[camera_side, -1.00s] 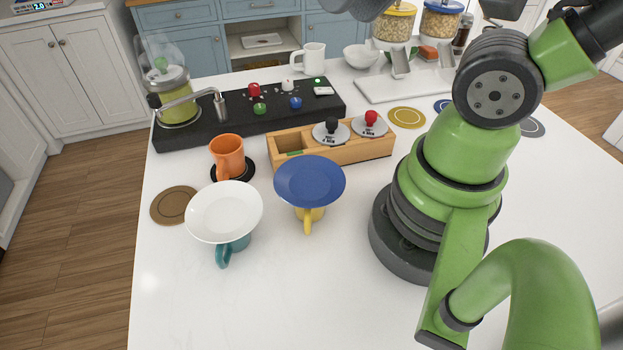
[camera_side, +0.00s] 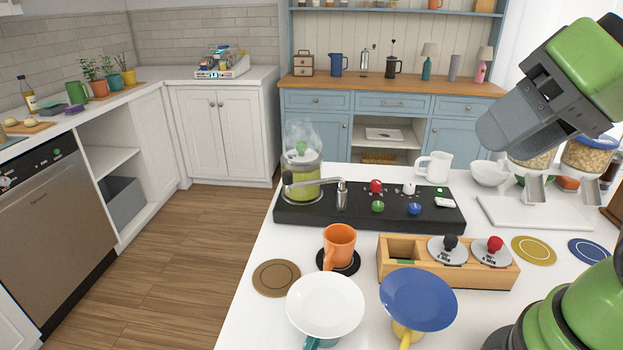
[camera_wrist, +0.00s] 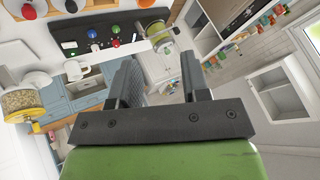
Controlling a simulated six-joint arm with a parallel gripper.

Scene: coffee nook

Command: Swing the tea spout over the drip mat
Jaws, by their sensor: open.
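The metal tea spout (camera_side: 318,184) rises from a post on the black console (camera_side: 290,217). It points left, across the front of a glass jar with green contents (camera_side: 303,178). In the wrist view the spout (camera_wrist: 160,36) shows near the top, beyond my fingers. A black round mat (camera_side: 352,267) lies in front of the console with an orange mug (camera_side: 339,246) on it; I cannot tell if it is the drip mat. My gripper (camera_side: 492,132) is high at the right, well apart from the spout. Its fingers (camera_wrist: 158,62) are open and empty in the wrist view.
Red (camera_side: 376,186), green, white and blue knobs stand on the console. A wooden box (camera_side: 447,276) with two lidded tops sits in front. White (camera_side: 325,304) and blue (camera_side: 418,298) dishes rest on cups nearby. A brown coaster (camera_side: 277,278) lies left of the mug.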

